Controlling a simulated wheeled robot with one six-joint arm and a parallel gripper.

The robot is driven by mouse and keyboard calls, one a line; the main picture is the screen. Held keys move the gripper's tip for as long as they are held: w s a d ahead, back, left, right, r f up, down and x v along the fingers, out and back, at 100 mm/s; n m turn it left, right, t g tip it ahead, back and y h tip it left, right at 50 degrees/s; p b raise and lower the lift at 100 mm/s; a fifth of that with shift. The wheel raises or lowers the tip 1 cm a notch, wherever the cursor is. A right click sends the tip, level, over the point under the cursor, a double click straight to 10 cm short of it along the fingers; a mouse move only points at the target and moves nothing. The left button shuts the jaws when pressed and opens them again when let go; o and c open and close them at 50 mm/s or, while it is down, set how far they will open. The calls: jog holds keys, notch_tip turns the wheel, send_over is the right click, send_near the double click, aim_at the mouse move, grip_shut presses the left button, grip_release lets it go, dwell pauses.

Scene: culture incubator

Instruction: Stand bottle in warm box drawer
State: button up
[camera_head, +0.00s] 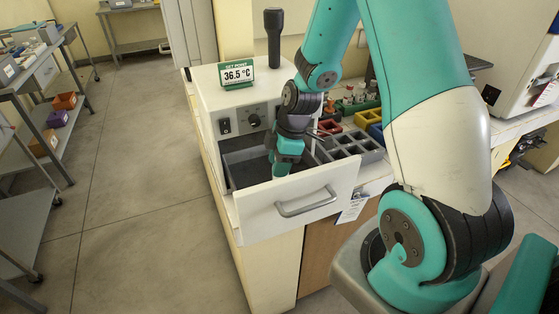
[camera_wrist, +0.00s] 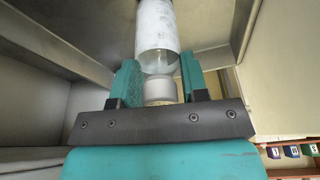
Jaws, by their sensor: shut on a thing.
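The white warm box (camera_head: 222,100) stands on the bench, and its drawer (camera_head: 300,205) is pulled open with a grey inside. My gripper (camera_head: 283,166) is down at the drawer opening, just behind the front panel. In the wrist view my gripper (camera_wrist: 160,80) is shut on the capped neck end of a clear bottle (camera_wrist: 157,28) with a pale label. Grey drawer walls (camera_wrist: 55,42) surround the bottle in that view. The head view hides the bottle behind my gripper and the panel. I cannot tell whether its base touches the drawer floor.
A sign reading 36.5 °C (camera_head: 237,75) and a black torch-like object (camera_head: 273,38) stand on the box. A grey compartment rack (camera_head: 350,146) and coloured racks (camera_head: 362,118) sit close to the right of the drawer.

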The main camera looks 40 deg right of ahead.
jog(key=shift+f, duration=0.2)
jog(key=o, duration=0.9)
jog(key=shift+r, duration=0.15)
jog(key=v, duration=1.2)
jog(key=s+a+r+m, duration=0.1)
jog(key=s+a+r, duration=0.2)
jog(key=a, duration=0.4)
jog(key=s+a+r+m, duration=0.1)
jog(key=s+a+r, duration=0.1)
jog(key=a, duration=0.5)
jog(key=s+a+r+m, duration=0.1)
jog(key=s+a, duration=0.2)
jog(key=s, duration=0.1)
jog(key=s+a+m+g+y, duration=0.1)
jog(key=s+a, duration=0.2)
jog(key=s, duration=0.1)
jog(key=s+a+r+m+b, duration=0.1)
jog(key=s+a, duration=0.1)
jog(key=s, duration=0.2)
jog(key=shift+a+r+m+y, duration=0.3)
jog(key=shift+a, duration=0.1)
